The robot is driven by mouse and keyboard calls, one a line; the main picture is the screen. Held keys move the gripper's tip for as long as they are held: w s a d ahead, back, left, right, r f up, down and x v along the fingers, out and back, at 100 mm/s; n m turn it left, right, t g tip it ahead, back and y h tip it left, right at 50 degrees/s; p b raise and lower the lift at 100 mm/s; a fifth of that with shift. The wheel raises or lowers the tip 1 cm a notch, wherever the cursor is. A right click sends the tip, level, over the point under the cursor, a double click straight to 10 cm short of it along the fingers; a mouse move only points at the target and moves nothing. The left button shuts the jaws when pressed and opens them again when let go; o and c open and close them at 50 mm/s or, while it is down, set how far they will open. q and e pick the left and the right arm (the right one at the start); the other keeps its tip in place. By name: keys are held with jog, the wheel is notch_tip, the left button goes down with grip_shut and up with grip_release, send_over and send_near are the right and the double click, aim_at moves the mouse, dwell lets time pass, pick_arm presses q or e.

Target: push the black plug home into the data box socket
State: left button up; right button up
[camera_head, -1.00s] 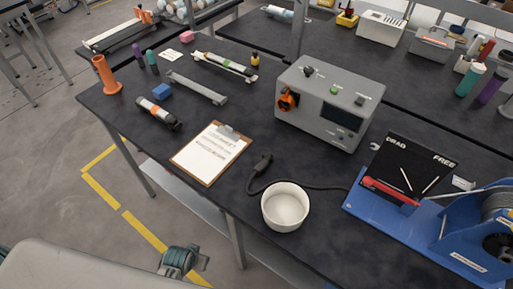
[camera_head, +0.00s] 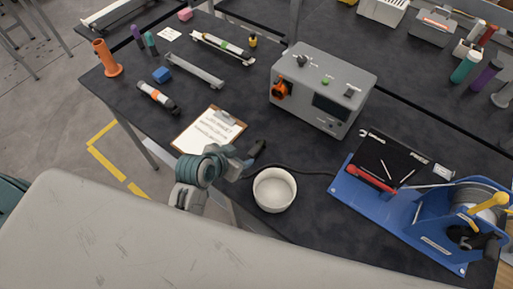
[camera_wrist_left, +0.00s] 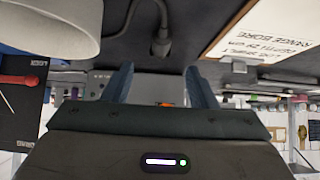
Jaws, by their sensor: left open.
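The black plug (camera_head: 257,149) lies on the dark table between the clipboard and the white bowl, its cable running behind the bowl to the right. In the left wrist view the plug (camera_wrist_left: 160,44) hangs at the top middle, beyond and between the fingertips, not between the jaws. My left gripper (camera_head: 243,163) is close to the plug, on its near side; in the wrist view its two fingers (camera_wrist_left: 160,78) are apart and empty. The grey data box (camera_head: 318,92) stands farther back, with an orange round fitting (camera_head: 281,90) on its front left; I cannot tell whether that is the socket. My right gripper is not in view.
The white bowl (camera_head: 274,190) stands close right of the plug, and the clipboard (camera_head: 209,130) lies to its left. A blue stand (camera_head: 400,215) with a black panel is at the right. Bare table lies between plug and data box.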

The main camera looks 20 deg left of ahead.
aim_at(252, 153)
pick_arm(q)
jog(key=p+x, duration=0.1)
jog(key=x, duration=0.3)
jog(key=p+x, duration=0.2)
jog(key=x, duration=0.2)
jog(key=shift+a+f, duration=0.1)
jog(key=shift+w+f, duration=0.3)
jog(key=shift+f, duration=0.1)
jog(key=c, duration=1.1)
jog(key=shift+r, duration=0.15)
